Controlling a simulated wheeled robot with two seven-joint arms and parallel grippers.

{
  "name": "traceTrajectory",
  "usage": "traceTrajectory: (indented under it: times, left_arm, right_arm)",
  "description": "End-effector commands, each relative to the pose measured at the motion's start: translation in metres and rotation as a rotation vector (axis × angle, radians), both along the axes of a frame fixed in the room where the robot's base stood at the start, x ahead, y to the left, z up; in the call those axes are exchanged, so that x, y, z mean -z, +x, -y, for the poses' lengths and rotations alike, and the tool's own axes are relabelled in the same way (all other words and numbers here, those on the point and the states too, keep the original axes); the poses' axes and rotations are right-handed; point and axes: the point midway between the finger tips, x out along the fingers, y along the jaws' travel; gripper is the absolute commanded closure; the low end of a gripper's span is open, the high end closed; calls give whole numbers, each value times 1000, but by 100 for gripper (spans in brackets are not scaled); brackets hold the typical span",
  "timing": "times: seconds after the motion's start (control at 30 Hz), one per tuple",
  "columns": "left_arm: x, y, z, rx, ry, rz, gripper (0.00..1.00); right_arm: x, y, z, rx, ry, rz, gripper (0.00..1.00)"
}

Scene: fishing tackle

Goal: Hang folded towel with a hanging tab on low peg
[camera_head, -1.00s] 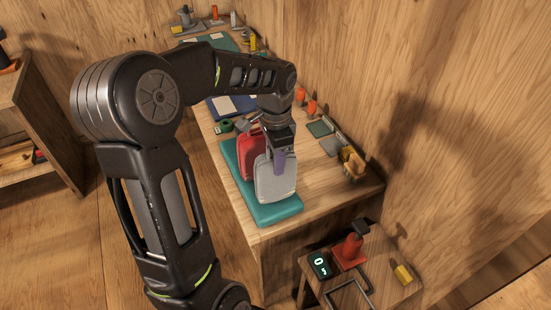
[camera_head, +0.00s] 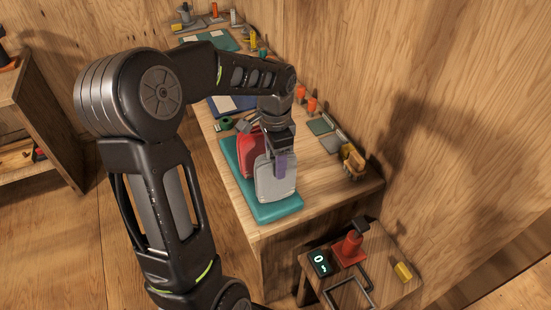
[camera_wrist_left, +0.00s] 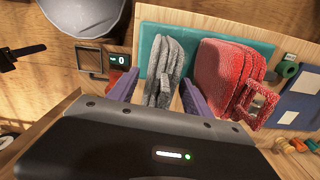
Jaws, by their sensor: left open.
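A grey folded towel (camera_head: 276,184) stands on edge at the near end of a teal base (camera_head: 268,212). A red folded towel (camera_head: 246,154) stands behind it on the same base. My left gripper (camera_head: 281,162) points down over the grey towel. In the left wrist view its purple fingers (camera_wrist_left: 161,94) are open, one on each side of the grey towel (camera_wrist_left: 165,62); I cannot tell whether they touch it. The red towel (camera_wrist_left: 226,70) is outside the fingers, with a square looped tab (camera_wrist_left: 257,104). I cannot make out a low peg. My right gripper is not in view.
A small table (camera_head: 389,290) at the lower right holds an orange-red stand (camera_head: 348,250), a black digital display (camera_head: 319,263) and a yellow block (camera_head: 402,271). Small items line the wall side of the bench.

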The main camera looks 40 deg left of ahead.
Motion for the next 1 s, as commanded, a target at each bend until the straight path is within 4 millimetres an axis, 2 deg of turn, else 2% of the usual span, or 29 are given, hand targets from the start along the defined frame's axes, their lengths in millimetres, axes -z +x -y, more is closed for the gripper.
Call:
traceTrajectory:
  times: [0.17, 0.47, 0.63, 1.0]
  left_arm:
    - [-5, 0, 0, 0, 0, 1, 42]
    - [-49, 2, -3, 0, 1, 6, 42]
    - [-73, 2, -3, 0, 0, 2, 42]
    - [-78, 1, -3, 0, -1, -1, 42]
  right_arm:
    - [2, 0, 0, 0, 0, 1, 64]
    - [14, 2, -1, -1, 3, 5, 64]
    - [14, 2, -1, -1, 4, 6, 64]
    - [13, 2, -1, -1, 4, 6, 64]
